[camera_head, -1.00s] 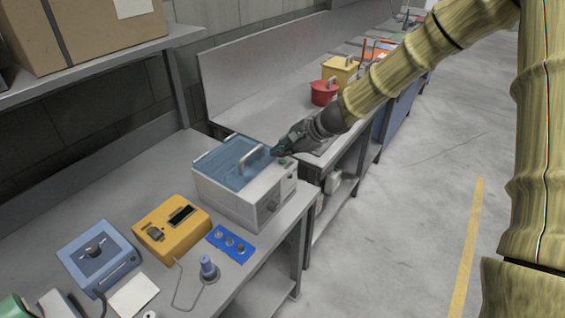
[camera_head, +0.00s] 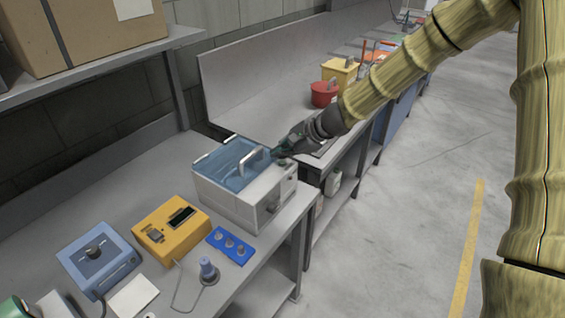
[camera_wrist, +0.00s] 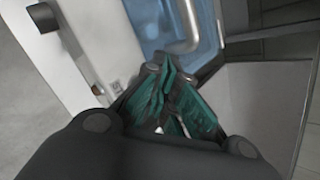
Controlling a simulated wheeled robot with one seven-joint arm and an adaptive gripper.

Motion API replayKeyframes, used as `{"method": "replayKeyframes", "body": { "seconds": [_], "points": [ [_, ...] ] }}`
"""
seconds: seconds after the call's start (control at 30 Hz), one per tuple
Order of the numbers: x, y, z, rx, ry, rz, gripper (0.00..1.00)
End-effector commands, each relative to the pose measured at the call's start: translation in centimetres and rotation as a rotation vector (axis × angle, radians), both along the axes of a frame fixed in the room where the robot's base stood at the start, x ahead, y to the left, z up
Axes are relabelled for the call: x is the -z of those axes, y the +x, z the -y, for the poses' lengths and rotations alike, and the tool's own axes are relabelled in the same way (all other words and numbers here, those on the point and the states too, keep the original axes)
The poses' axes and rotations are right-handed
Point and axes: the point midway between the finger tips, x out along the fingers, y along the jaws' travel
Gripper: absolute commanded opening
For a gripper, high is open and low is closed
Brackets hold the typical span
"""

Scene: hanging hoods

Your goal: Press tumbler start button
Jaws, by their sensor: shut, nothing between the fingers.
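The tumbler (camera_head: 238,203) is a light grey box with a blue see-through lid (camera_head: 232,165) and a metal handle (camera_head: 254,158). My gripper (camera_head: 277,153) is at the tumbler's back right, close to the lid handle. In the wrist view my gripper's teal fingers (camera_wrist: 172,105) are together and empty, over the edge of the box near the handle (camera_wrist: 187,35). The knob also shows in the wrist view (camera_wrist: 43,17). I cannot make out a start button, and whether the fingertips touch the box is unclear.
A yellow device (camera_head: 171,230), a blue device (camera_head: 98,258) and a blue tray (camera_head: 231,246) stand on the same bench, left and in front of the tumbler. A red pot (camera_head: 323,93) and yellow box (camera_head: 341,72) stand on the bench behind. The aisle floor at right is clear.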

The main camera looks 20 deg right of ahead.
Motion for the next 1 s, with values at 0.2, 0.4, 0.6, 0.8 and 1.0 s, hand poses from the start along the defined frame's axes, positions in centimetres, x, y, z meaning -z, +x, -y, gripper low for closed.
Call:
{"method": "replayKeyframes", "body": {
  "seconds": [0.2, 0.4, 0.6, 0.8, 1.0],
  "points": [
    [0.2, 0.0, 0.0, 0.001, 0.0, -0.001, 0.0],
    [0.9, 0.0, 0.0, 0.001, 0.002, -0.001, 0.0],
    [0.8, 0.0, -0.1, 0.0, 0.0, 0.0, 0.0],
    [0.8, 0.0, -0.1, 0.0, 0.0, 0.0, 0.0],
    [1.0, 0.0, -0.1, 0.0, 0.0, 0.0, 0.0]
  ]
}}
